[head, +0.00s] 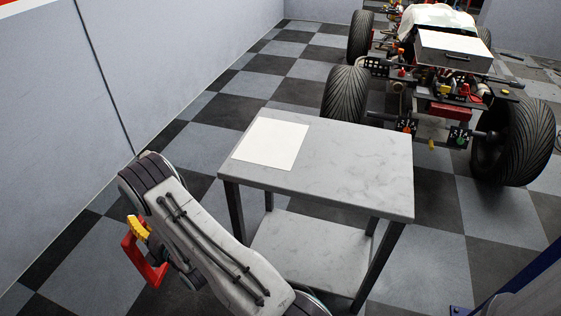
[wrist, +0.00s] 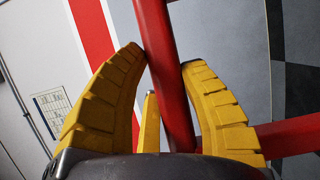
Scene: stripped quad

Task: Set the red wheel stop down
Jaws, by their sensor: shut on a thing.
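The red wheel stop (head: 143,258) is in my gripper, left of the table in the head view. In the wrist view a red bar of the wheel stop (wrist: 170,75) passes between the yellow fingers, and a second red bar runs off to the right. My gripper (head: 138,228) shows only in part in the head view, behind my arm. In the wrist view my gripper (wrist: 168,58) is shut on the bar. The wheel stop is held in the air, apart from the table.
A grey table (head: 345,165) with a lower shelf stands right of my arm. A white sheet (head: 271,143) lies on its left part; the rest of its top is bare. A stripped quad (head: 450,75) with big tires stands behind. A wall (head: 180,60) runs along the left. Checkered floor lies between.

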